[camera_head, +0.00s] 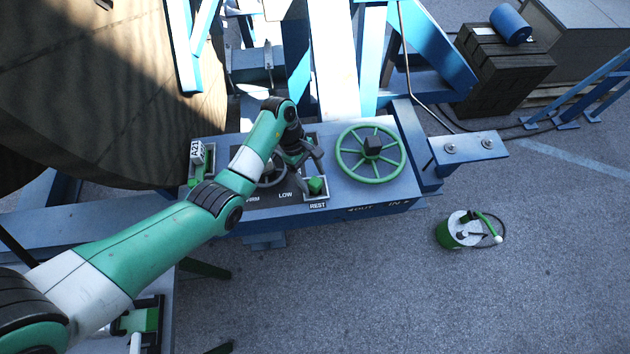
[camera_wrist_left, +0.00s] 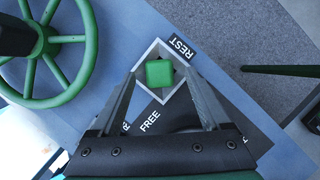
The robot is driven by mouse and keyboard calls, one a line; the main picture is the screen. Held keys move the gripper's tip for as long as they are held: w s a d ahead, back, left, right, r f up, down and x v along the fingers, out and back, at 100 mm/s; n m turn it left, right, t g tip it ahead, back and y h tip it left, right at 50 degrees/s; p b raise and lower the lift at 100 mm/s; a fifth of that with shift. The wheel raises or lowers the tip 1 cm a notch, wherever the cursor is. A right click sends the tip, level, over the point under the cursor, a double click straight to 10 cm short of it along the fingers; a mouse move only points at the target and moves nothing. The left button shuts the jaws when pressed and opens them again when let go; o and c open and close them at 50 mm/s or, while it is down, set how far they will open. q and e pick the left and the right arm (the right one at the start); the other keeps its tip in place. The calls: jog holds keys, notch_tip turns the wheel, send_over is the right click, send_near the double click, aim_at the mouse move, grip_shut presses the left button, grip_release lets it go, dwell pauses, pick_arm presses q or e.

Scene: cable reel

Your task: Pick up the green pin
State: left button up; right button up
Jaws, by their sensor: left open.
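The green pin (camera_head: 315,186) sits at the REST position on the dark panel of the blue machine, in the head view. In the left wrist view the green pin (camera_wrist_left: 159,73) shows as a square green head inside a pale square frame. My left gripper (camera_head: 309,160) is above the panel, close to the pin. In the left wrist view the left gripper (camera_wrist_left: 162,75) is open, with one finger on each side of the pin's head. I cannot tell whether the fingers touch it. My right gripper is not in view.
A green handwheel (camera_head: 371,153) stands on the machine just right of the pin. A labelled block (camera_head: 196,152) is at the panel's left end. A green canister (camera_head: 459,230) stands on the open ground at right. A large reel (camera_head: 90,90) fills the upper left.

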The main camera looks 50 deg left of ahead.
aim_at(315, 192)
pick_arm(q)
jog(key=x, duration=0.2)
jog(key=shift+d+f, duration=0.15)
jog(key=shift+f, duration=0.25)
jog(key=shift+w, duration=0.1)
jog(key=shift+c, duration=0.2)
grip_shut()
